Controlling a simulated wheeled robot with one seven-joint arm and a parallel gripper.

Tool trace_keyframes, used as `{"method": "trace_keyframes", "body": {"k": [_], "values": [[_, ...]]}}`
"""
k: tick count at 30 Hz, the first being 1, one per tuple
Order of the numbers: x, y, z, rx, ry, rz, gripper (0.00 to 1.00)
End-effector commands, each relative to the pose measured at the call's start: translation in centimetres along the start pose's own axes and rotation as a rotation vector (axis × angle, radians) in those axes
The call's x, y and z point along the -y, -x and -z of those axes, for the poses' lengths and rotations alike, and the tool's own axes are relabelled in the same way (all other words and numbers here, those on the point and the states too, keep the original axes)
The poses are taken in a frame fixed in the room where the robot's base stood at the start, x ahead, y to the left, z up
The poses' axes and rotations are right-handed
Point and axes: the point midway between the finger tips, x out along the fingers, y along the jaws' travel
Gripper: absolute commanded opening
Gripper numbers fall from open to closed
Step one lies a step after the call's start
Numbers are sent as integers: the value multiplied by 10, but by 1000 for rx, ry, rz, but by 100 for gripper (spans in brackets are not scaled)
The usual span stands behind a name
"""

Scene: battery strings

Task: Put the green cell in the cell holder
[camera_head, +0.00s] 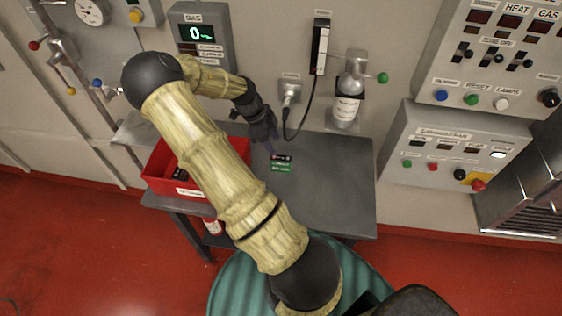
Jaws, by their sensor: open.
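A small flat dark-and-green object (281,164), with a red mark on its upper part, lies on the grey table; it looks like the green cell, but its details are too small to read. My gripper (270,147) is open, fingers pointing down, just left of and above this object in the picture. I cannot tell how high it is over the table, and nothing shows between its fingers. I cannot tell for certain which thing is the cell holder. A red bin (158,180) at the table's left holds dark items and is partly hidden by my arm.
The grey table (335,190) is clear on its right. Behind it, the wall carries a socket with a black cable (289,92), a narrow black-and-white unit (320,48) and a bottle in a bracket (347,100). Control panels (455,150) stand at the right.

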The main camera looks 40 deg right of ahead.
Motion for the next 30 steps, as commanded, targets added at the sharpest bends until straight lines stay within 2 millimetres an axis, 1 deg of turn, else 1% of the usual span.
{"method": "trace_keyframes", "body": {"k": [1, 3, 6, 9, 17, 20, 26, 27, 30], "values": [[-1, -8, 2, -4, -1, -5, 49], [-1, -19, 2, -2, -1, -4, 49], [-1, -30, 1, -1, -1, -2, 49], [-1, -33, 0, 0, 0, -1, 49], [-1, -33, 0, 0, 0, -1, 49], [-2, -38, 1, -2, 1, -3, 49], [-6, -63, 0, -3, 0, -5, 49], [-5, -70, -1, -2, -1, -3, 49], [-5, -81, -2, 0, 0, -1, 49]]}}
